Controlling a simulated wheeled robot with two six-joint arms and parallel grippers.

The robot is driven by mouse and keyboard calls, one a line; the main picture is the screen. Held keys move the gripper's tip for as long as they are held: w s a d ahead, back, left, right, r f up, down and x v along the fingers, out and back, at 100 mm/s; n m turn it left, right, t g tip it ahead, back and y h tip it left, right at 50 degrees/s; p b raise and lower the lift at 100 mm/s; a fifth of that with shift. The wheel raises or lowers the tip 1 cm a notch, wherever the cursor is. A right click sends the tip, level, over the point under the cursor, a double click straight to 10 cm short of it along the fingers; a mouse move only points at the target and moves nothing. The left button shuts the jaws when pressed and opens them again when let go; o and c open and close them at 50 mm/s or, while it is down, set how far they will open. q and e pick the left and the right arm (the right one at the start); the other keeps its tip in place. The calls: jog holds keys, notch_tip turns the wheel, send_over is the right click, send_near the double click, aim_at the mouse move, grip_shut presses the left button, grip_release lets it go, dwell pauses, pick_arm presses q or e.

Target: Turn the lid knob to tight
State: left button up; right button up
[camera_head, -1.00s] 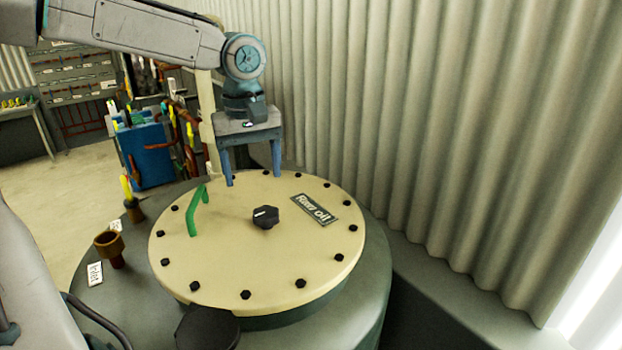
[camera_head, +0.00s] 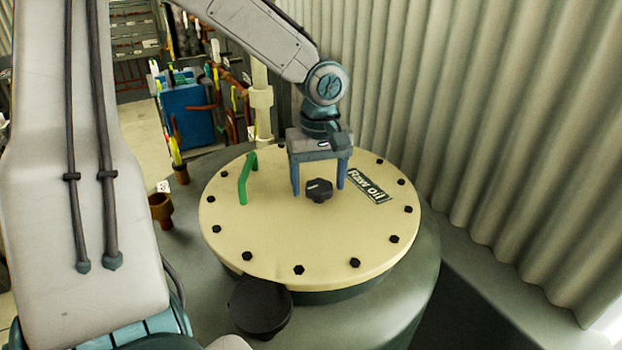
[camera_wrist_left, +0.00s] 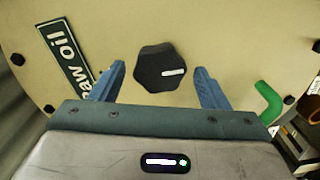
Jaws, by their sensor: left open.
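The black lid knob (camera_head: 319,190) sits on the cream round lid (camera_head: 300,240) of the tank. In the left wrist view the knob (camera_wrist_left: 160,69) shows a white pointer mark on its right half. My left gripper (camera_head: 320,192) points down at the lid with its blue fingers spread, one on each side of the knob. In the left wrist view there is a gap between each finger and the knob. My right gripper cannot be seen. No tight marking is readable around the knob.
A green handle (camera_head: 246,178) stands on the lid left of the knob. A "Raw oil" plate (camera_head: 367,185) lies right of it. Black bolts ring the lid. A black round cap (camera_head: 260,306) is at the front. A corrugated wall (camera_head: 480,130) rises close on the right.

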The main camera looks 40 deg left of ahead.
pick_arm(q)
jog(key=shift+s+d+f, duration=0.1)
jog(key=shift+d+f, duration=0.1)
jog(key=shift+d, duration=0.05)
jog(key=shift+a, duration=0.1)
jog(key=c, duration=1)
jog(key=shift+o, duration=0.2)
jog(key=m, duration=0.4)
jog(key=shift+m, duration=0.3)
jog(key=m, duration=0.4)
jog(key=shift+m, duration=0.3)
jog(key=m, duration=0.4)
jog(key=shift+m, duration=2.4)
